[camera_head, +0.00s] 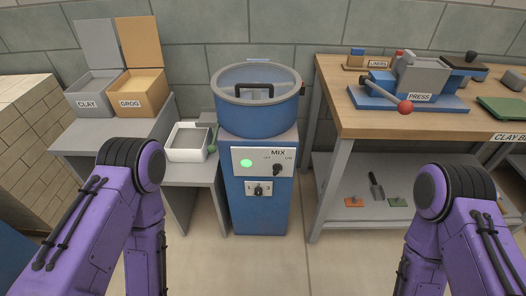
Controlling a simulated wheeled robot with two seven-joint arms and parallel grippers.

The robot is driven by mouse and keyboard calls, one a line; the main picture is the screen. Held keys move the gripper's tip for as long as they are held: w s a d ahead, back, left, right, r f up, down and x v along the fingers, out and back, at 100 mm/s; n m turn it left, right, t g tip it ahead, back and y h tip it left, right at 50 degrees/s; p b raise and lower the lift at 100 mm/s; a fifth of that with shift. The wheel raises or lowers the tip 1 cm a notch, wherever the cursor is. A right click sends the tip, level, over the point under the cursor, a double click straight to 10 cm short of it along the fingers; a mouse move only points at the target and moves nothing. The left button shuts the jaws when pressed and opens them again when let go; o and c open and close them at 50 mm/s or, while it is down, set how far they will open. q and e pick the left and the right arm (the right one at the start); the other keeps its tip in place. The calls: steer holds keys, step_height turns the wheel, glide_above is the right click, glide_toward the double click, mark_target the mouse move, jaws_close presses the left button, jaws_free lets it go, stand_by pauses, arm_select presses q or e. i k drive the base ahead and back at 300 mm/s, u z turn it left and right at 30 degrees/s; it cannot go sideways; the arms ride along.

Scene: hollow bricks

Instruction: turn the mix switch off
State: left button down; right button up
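The mix switch (278,169) is a small dark knob on a white panel (247,168) marked MIX, with small lettering above the knob that seems to read OFF and ON. The knob looks tilted toward the right, ON side. A round green light (246,163) glows on the panel's left. The panel is on the front of a blue mixer stand (262,215) under a lidded blue pot (258,115). My purple arms come in at both lower sides, clear of the panel. Neither gripper shows in the frame.
A second dial (259,190) marked 1 to 3 sits below the switch. At left are the CLAY box (88,102), GROG box (140,101) and a white tray (188,143). At right is a wooden bench (370,122) with a press (415,80). Floor before the mixer is clear.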

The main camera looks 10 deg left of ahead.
mark_target(277, 168)
steer(key=k, duration=1.3)
steer(key=u, duration=0.6)
steer(key=i, duration=1.7)
steer(key=z, duration=0.45)
